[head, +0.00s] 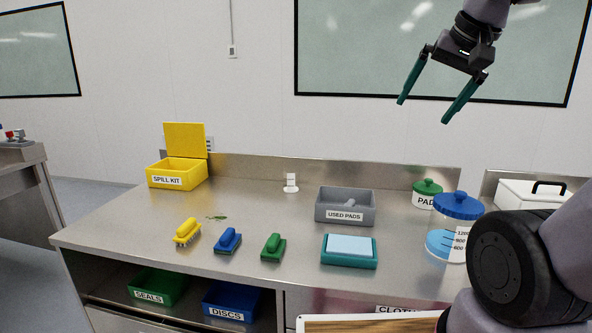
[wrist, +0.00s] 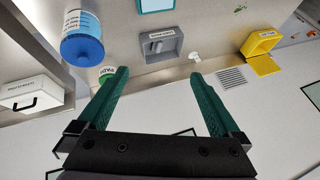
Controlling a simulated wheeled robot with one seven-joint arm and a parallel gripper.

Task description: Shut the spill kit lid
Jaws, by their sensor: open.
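The yellow spill kit box (head: 176,179) stands at the back left of the steel bench in the head view. Its yellow lid (head: 185,139) stands upright, open, at the box's rear edge. The box also shows at the upper right of the wrist view (wrist: 261,42), with the lid (wrist: 263,65) beside it. My gripper (head: 428,107) is open and empty, high above the right part of the bench, far from the spill kit. Its two green fingers (wrist: 162,92) spread wide in the wrist view.
On the steel bench (head: 130,225) are brushes in yellow (head: 187,232), blue (head: 228,241) and green (head: 273,247), a grey used pads bin (head: 345,206), a teal tray (head: 349,262) and a blue-lidded jar (head: 457,208). A small white item (head: 291,183) stands between spill kit and bin.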

